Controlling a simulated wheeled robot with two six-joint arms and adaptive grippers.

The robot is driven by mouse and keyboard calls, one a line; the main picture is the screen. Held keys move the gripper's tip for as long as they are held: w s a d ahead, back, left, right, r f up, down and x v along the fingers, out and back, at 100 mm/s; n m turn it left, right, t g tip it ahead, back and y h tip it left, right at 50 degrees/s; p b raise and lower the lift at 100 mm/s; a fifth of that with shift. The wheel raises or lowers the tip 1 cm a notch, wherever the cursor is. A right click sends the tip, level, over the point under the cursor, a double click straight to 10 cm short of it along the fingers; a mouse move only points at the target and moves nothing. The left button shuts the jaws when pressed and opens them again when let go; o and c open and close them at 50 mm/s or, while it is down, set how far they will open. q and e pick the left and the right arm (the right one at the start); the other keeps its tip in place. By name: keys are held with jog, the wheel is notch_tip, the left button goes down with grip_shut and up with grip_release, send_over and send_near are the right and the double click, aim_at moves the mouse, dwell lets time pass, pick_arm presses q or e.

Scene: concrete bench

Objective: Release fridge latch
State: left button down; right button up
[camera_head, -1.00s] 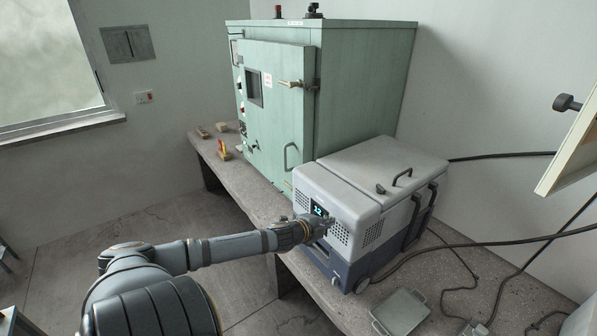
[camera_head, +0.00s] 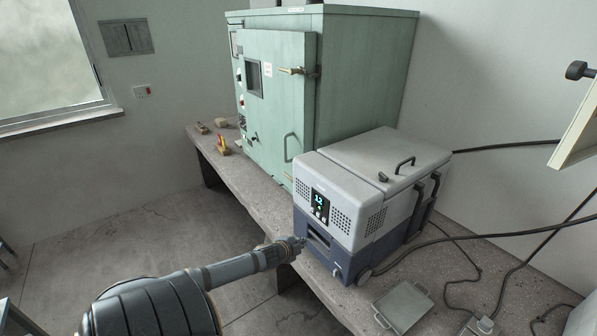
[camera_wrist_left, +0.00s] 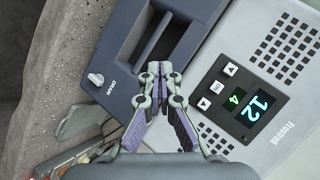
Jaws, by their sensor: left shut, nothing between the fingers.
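The fridge (camera_head: 350,215) is a portable cooler box with a light grey upper body and dark blue base. The lit front display (camera_head: 319,201) also shows in the left wrist view (camera_wrist_left: 256,107), with button pads. My left gripper (camera_head: 301,242) is shut and empty by the lower front, near the dark recess (camera_head: 318,236). In the left wrist view its fingertips (camera_wrist_left: 158,68) meet before the front. My right gripper is not in view.
A green cabinet (camera_head: 285,120) stands behind the fridge on the concrete bench (camera_head: 255,190). A grey metal tray (camera_head: 403,307) and dark cables (camera_head: 440,245) lie to the right. In the left wrist view, a drain plug (camera_wrist_left: 97,80) sticks out near my fingers.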

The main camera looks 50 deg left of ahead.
pick_arm(q)
jog(key=shift+s+a+f, duration=0.1)
jog(key=shift+s+f, duration=0.1)
jog(key=shift+f, duration=0.25)
jog(key=shift+s+a+f, duration=0.1)
jog(key=shift+s+f, duration=0.1)
jog(key=shift+f, duration=0.2)
